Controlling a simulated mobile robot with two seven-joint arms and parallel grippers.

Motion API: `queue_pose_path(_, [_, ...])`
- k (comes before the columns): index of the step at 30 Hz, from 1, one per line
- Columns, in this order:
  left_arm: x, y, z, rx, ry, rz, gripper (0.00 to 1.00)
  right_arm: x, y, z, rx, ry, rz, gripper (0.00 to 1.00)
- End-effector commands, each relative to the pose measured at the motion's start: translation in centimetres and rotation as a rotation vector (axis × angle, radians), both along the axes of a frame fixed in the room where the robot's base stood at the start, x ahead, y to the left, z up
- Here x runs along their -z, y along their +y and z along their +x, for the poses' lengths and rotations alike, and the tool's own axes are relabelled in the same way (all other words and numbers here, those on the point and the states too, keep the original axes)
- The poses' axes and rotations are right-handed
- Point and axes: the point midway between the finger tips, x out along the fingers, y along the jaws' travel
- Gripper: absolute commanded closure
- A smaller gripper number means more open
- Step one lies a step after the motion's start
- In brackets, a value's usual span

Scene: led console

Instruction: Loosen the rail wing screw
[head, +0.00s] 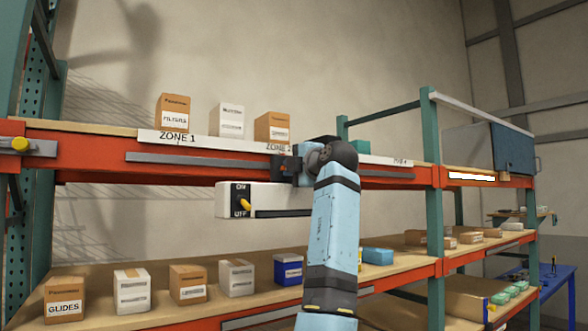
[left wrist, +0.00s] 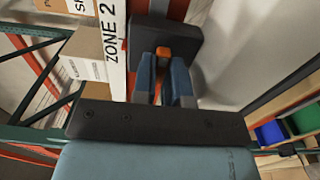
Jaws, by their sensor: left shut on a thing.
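The rail (head: 200,160) is a grey bar along the orange shelf beam. A dark block (head: 282,167) sits on it below the ZONE 2 label; it also shows in the left wrist view (left wrist: 185,38). The wing screw (left wrist: 163,52) is a small orange piece on that block, partly hidden between the fingers. My left gripper (left wrist: 163,80) is shut on it. In the head view my left gripper (head: 294,170) is at the block, and my dark wrist hides the screw. My right gripper is in neither view.
A white console box (head: 226,201) with an ON/OFF switch and yellow lever hangs below the beam. A yellow knob (head: 20,144) sits on a bracket at far left. Cartons such as FILTERS (head: 173,112) stand above. More boxes, including GLIDES (head: 64,302), line the lower shelf.

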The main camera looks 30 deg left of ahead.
Motion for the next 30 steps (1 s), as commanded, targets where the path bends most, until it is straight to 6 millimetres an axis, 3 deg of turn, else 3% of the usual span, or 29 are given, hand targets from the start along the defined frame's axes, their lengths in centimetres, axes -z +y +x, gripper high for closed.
queue_pose_path(6, [-0.5,0.3,-0.3,-0.003,-0.008,0.004,1.00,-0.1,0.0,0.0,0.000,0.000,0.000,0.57])
queue_pose_path(7, [-0.5,0.3,-0.3,-0.003,-0.008,0.004,0.85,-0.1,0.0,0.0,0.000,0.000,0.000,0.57])
queue_pose_path(10, [-0.5,0.2,-0.2,-0.003,-0.007,0.004,0.62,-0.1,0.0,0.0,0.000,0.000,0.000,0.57])
queue_pose_path(22, [0.0,-0.7,-0.4,0.000,-0.003,0.002,0.61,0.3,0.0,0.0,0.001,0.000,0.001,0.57])
queue_pose_path(30, [0.1,-5.6,-2.5,0.002,-0.005,0.001,0.61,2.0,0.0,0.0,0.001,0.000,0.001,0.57])
